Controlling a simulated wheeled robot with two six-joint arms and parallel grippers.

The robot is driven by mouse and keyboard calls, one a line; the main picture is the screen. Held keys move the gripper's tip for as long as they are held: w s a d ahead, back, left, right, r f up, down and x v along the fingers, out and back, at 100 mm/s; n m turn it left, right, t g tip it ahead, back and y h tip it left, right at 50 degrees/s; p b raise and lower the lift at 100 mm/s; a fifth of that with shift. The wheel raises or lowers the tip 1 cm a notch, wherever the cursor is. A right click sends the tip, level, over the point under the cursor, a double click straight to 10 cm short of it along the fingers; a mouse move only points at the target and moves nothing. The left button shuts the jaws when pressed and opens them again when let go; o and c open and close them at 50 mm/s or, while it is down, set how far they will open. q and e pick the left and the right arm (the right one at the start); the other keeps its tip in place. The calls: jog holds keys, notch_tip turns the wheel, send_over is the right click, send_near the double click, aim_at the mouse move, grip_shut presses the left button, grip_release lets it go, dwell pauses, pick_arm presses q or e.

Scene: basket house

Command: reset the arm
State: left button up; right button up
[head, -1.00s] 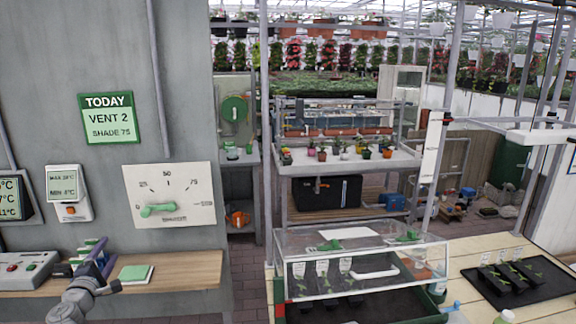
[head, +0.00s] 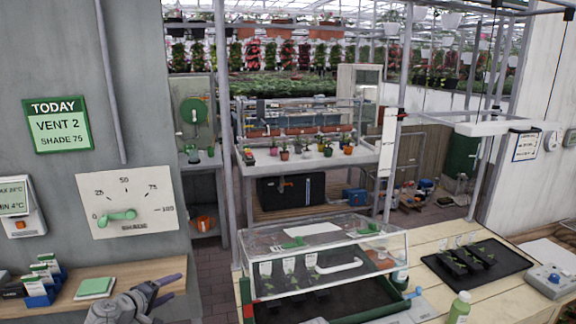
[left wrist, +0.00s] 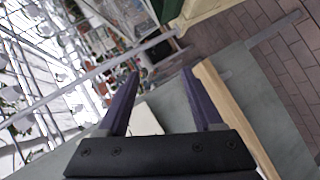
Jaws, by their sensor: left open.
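My left gripper (head: 174,289) is low in the head view, in front of the wooden shelf (head: 135,275) and right of the green pad (head: 95,287). Its two purple fingers are apart, and nothing shows held between them. The open fingers also show in the left wrist view (left wrist: 160,76), with grey wall and the shelf edge behind them. The shade dial (head: 125,200) is on the grey wall above, its green lever (head: 118,216) lying toward 0. The gripper is apart from the dial. My right gripper is not in view.
A blue rack of packets (head: 40,296) stands on the shelf at left. A green sign (head: 57,125) reads VENT 2, SHADE 75. To the right, a clear-lidded propagator (head: 375,245) and black seedling tray (head: 510,262) stand on a bench. Brick floor (head: 205,262) lies between.

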pick_arm(q)
jog(key=s+d+f+m+g+h, duration=0.1)
jog(key=s+d+f+m+g, duration=0.15)
jog(key=d, duration=0.35)
jog(key=s+d+f+m+g, duration=0.1)
jog(key=d+f+m+g, duration=0.1)
jog(key=d+f+m, duration=0.3)
jog(key=s+d+f+m+g+y, duration=0.45)
jog(key=s+d+g, duration=0.3)
jog(key=s, duration=0.45)
jog(key=s+d+m+y, duration=0.1)
jog(key=s+d+m, duration=0.2)
jog(key=d, duration=0.7)
jog(key=shift+s+d+f+g+y, duration=0.35)
jog(key=shift+s+d+g, duration=0.05)
jog(key=shift+s, duration=0.7)
